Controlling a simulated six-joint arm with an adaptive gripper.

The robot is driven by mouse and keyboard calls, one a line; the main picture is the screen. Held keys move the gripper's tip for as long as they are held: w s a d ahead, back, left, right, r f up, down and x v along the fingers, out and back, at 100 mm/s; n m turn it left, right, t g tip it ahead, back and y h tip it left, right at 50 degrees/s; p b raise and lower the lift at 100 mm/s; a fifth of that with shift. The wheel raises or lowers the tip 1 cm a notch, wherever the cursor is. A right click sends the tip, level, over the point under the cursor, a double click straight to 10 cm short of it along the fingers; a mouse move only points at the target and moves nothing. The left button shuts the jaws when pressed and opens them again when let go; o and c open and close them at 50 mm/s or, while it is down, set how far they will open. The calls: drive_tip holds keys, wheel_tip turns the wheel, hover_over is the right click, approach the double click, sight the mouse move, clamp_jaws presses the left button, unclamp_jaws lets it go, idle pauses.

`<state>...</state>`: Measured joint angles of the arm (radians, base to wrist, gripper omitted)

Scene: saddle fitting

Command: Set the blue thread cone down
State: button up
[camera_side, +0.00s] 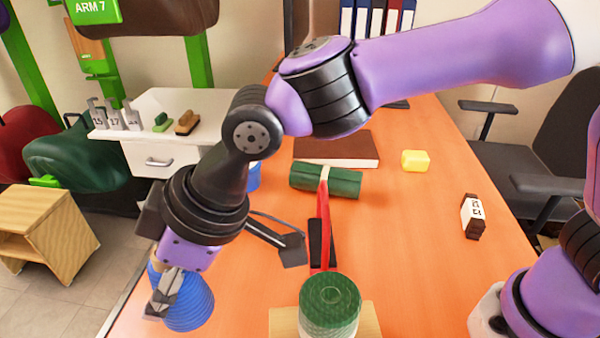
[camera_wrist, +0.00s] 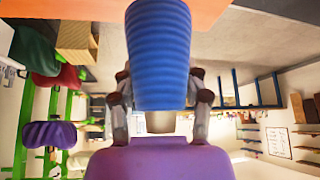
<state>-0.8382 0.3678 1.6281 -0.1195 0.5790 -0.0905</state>
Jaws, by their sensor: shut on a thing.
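The blue thread cone (camera_side: 190,303) is at the left front of the orange table, near its left edge.
On the orange table (camera_side: 420,260), a green spool (camera_side: 330,302) stands on a wooden block to the cone's right.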

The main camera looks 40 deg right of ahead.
drive_tip(key=s+a+n+g, duration=0.2)
drive_tip(key=s+a+n, duration=0.25)
drive_tip(key=s, duration=0.45)
drive_tip(key=shift+m+y, duration=0.25)
drive_tip(key=shift+y, duration=0.25)
drive_tip(key=shift+w+d+f, duration=0.1)
drive_tip(key=shift+w+f, duration=5.1)
drive_tip(key=shift+w, duration=0.25)
drive_tip(key=o, duration=1.2)
drive_tip(key=shift+f, duration=0.1)
